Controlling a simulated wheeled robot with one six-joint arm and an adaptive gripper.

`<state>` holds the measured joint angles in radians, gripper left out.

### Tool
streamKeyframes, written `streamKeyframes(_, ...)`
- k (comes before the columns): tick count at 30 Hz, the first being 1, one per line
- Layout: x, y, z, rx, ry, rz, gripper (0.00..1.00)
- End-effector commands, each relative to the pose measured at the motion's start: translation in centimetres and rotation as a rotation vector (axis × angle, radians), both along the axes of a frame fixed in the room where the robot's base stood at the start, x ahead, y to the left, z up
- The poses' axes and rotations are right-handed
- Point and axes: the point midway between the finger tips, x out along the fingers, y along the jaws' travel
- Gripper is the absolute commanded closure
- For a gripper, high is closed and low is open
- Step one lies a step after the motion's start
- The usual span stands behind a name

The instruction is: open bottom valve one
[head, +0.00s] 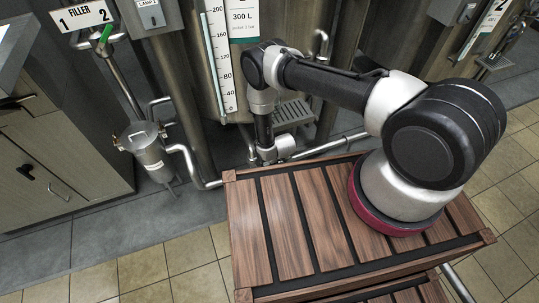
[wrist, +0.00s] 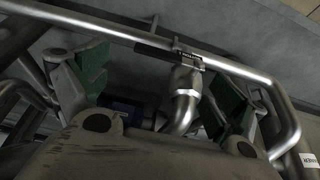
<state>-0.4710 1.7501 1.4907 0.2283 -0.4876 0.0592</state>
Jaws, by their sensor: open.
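In the wrist view my gripper (wrist: 157,88) is open, its two green-padded fingers spread wide apart. Between and beyond them a steel pipe elbow (wrist: 182,105) rises to a fitting with a dark, bar-like handle (wrist: 160,50) and a small black label, too small to read. This looks like the bottom valve. The fingers do not appear to touch it. In the head view my arm reaches down to the foot of the steel tank with the 300 L scale (head: 220,60). My fingers and the valve cannot be made out there.
A bent steel rail (wrist: 245,70) passes close around the fitting. In the head view a filter pot (head: 150,155) with pipes stands left, under a FILLER sign (head: 82,15) and green lever (head: 104,36). A grey cabinet (head: 60,150) is far left. A grated step (head: 292,113) is nearby.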

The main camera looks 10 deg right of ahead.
Motion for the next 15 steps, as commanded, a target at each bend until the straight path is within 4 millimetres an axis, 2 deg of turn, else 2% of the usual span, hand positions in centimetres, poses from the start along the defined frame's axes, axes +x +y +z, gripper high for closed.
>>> streamKeyframes(5, 0.3, 0.0, -0.9, 0.001, -0.002, -0.001, 0.04)
streamKeyframes(15, 2.4, 0.5, -5.9, 0.0, -0.001, 0.0, 0.04)
